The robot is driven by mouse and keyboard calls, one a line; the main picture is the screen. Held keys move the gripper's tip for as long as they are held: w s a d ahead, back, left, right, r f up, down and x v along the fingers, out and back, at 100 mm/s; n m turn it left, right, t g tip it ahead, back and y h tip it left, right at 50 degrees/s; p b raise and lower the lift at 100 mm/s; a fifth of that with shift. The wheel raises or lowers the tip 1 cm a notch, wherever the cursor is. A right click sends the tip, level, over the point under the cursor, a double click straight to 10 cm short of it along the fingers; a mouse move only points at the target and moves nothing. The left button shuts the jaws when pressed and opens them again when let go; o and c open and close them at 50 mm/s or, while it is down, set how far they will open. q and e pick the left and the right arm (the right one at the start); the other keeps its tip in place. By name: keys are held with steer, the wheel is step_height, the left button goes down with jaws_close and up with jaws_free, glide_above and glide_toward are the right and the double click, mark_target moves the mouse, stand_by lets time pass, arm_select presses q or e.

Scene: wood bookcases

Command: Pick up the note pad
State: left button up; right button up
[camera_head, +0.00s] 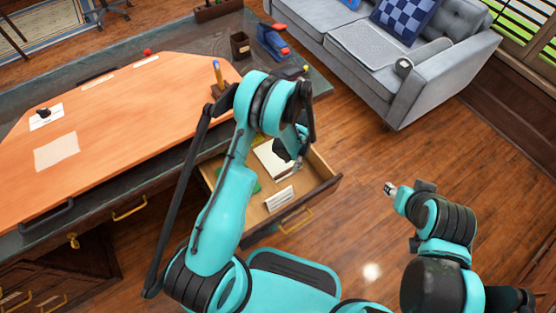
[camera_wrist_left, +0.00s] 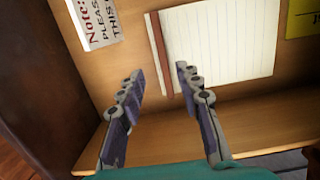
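The note pad (camera_wrist_left: 225,45) lies in the open drawer, a white lined pad with a reddish-brown strip along its left edge in the left wrist view. In the head view the pad (camera_head: 268,158) shows partly, with my left gripper (camera_head: 298,152) over its right side. In the left wrist view my left gripper (camera_wrist_left: 158,74) is open and empty. Its two fingertips are on either side of the pad's strip edge, apparently above it; contact cannot be told. My right arm's end (camera_head: 391,189) is out over the floor, and its fingers cannot be made out.
The open drawer (camera_head: 328,184) also holds a printed note card (camera_wrist_left: 95,22), a yellow paper (camera_wrist_left: 303,18) and a green item (camera_head: 250,180). The desk (camera_head: 120,110) is at left. A grey sofa (camera_head: 410,85) stands behind.

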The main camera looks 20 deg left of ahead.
mark_target(288, 170)
arm_select(q)
steer(key=f+b, duration=0.1)
steer(key=f, duration=0.1)
steer(key=a+f+b, duration=0.1)
steer(key=f, duration=0.1)
steer(key=shift+s+f, duration=0.2)
steer(key=shift+f, duration=0.05)
jaws_close()
steer(key=shift+r, duration=0.1)
